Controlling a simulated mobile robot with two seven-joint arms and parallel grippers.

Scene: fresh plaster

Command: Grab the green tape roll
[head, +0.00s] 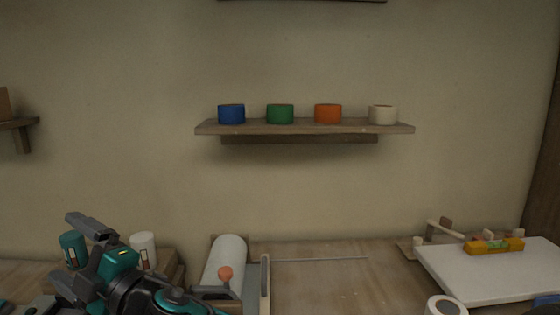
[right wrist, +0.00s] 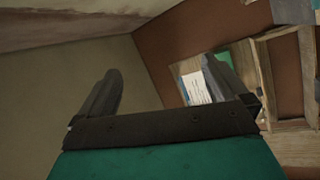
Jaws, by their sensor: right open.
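The green tape roll (head: 280,114) sits on the wall shelf (head: 305,128) in the head view, between a blue roll (head: 231,114) on its left and an orange roll (head: 328,114) on its right. My right gripper (head: 73,257) is at the lower left of the head view, well below and to the left of the shelf. Its jaws are apart and nothing is held. In the right wrist view its two fingers (right wrist: 165,88) are spread with empty space between them; no tape roll shows there. My left gripper is not in view.
A cream roll (head: 383,115) stands at the shelf's right end. On the bench (head: 320,285) below are a white paper roll (head: 226,262), teal and white containers at left, and a white board (head: 490,272) with a yellow level (head: 494,246). Space before the shelf looks clear.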

